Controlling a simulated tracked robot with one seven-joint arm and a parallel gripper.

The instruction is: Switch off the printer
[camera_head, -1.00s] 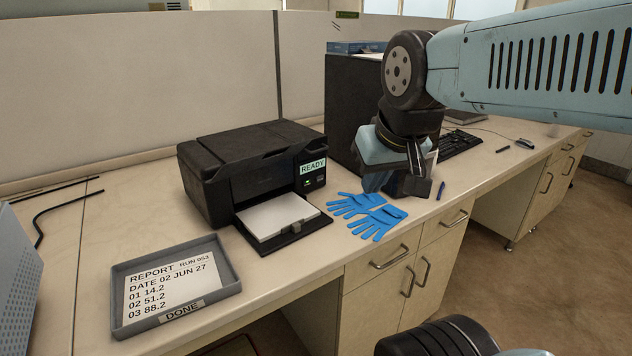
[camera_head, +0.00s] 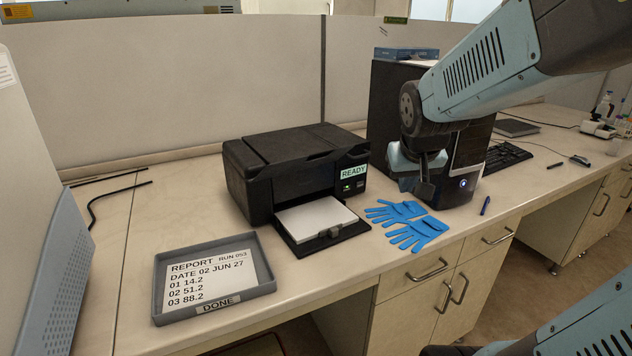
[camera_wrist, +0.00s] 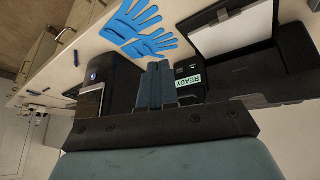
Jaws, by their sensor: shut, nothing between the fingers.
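The black printer (camera_head: 292,170) stands on the bench, left of my gripper. Its label (camera_head: 354,172) reads READY and a small green light (camera_head: 347,188) glows below it on the front panel. Paper lies in its front tray (camera_head: 318,240). My gripper (camera_head: 425,190) is shut and empty, pointing down beside the printer's right side, in front of the black computer tower. In the wrist view the closed fingers (camera_wrist: 156,88) are next to the READY label (camera_wrist: 189,81), apart from the panel as far as I can tell.
Blue gloves (camera_head: 408,224) lie before the computer tower (camera_head: 463,165), whose front has a lit button. A grey tray (camera_head: 262,285) marked DONE holds a report sheet (camera_head: 207,275) at the front left. A pen (camera_head: 485,205) and keyboard (camera_head: 506,157) are to the right.

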